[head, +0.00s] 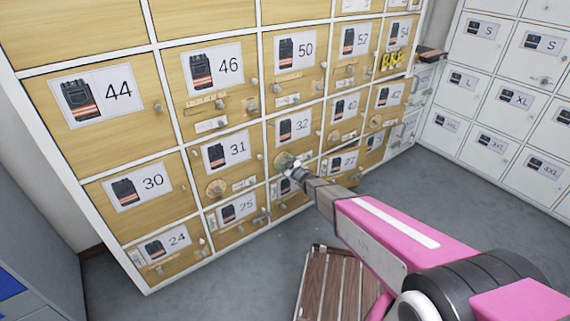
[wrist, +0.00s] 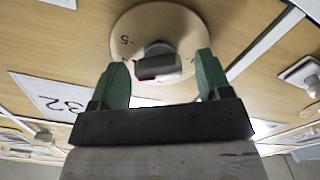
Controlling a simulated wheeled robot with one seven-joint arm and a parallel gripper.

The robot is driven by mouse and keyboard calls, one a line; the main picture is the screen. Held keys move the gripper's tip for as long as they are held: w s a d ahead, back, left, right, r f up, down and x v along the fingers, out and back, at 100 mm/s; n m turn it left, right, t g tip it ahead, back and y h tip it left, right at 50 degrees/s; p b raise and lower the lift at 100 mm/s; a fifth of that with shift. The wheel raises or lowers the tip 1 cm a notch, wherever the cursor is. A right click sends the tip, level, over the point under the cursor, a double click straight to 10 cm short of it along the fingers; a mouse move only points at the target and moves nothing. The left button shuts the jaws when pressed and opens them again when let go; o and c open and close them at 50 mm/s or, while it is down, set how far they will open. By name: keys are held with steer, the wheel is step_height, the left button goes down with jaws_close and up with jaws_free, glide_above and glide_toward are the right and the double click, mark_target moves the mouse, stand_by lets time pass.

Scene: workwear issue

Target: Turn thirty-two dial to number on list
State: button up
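The thirty-two dial (head: 281,160) is a round tan disc below the label 32 (head: 294,126) on a wooden locker door. In the wrist view the dial (wrist: 188,28) has a dark mark like a 5 near its edge and a grey knob (wrist: 158,66) at its centre. My gripper (head: 293,165) is at this dial. In the wrist view my gripper (wrist: 161,62) is open. Its two green fingers stand either side of the knob, with a gap on each side. The dial's other markings are too small or hidden. I cannot make out a list.
Lockers 31 (head: 229,153) and 42 (head: 383,95) have similar discs. Other doors carry small knobs, slots and latches close by. White lockers (head: 508,98) stand at the right. A brown slatted bench (head: 325,285) is on the grey floor below my arm. Open floor lies at the right.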

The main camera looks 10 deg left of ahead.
steer(key=v, duration=1)
steer(key=shift+s+d, duration=0.25)
steer(key=shift+s, duration=0.05)
